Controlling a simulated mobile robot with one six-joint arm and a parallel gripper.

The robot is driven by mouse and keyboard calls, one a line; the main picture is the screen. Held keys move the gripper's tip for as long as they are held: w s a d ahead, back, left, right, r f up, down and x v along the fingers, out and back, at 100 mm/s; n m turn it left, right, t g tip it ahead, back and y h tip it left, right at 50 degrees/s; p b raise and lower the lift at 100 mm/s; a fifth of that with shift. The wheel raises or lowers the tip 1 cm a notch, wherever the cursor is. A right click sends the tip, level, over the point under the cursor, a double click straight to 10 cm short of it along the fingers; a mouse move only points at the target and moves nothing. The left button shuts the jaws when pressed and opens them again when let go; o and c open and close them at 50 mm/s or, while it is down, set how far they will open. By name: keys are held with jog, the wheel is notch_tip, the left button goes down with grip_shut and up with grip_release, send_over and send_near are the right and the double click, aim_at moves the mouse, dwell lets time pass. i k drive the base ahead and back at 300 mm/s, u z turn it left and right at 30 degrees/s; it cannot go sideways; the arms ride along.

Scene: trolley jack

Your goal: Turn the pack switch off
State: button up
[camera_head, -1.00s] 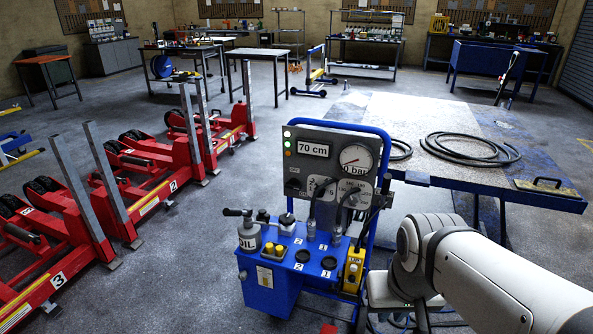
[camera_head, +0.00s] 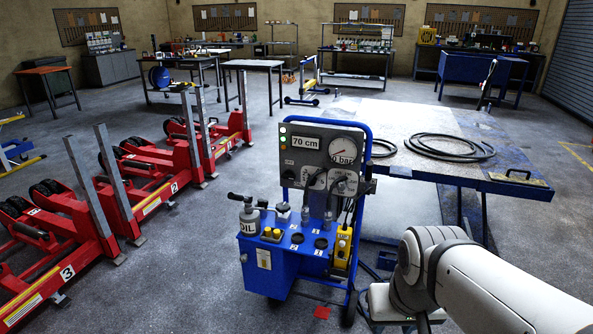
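The blue power pack (camera_head: 272,283) on wheels stands in the middle of the view, with a grey upright panel (camera_head: 335,145) on a blue tube frame. The panel carries a "70 cm" display (camera_head: 305,142), a round pressure gauge (camera_head: 342,149) and small indicator lamps at its left edge; a green lamp (camera_head: 282,141) appears lit. A small dark switch (camera_head: 289,173) sits low on the panel's left side; its position is too small to read. My white arm is at the lower right, beside the pack. My gripper is not in view.
A yellow pendant (camera_head: 342,246) hangs on the pack's right side. Red lifting columns (camera_head: 82,221) stand to the left. A platform table (camera_head: 400,118) with coiled hoses (camera_head: 450,147) is behind right. Bare floor (camera_head: 190,255) lies left of the pack.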

aim_at(288, 174)
jog(key=z, duration=0.25)
jog(key=i, duration=1.25)
jog(key=u, duration=0.35)
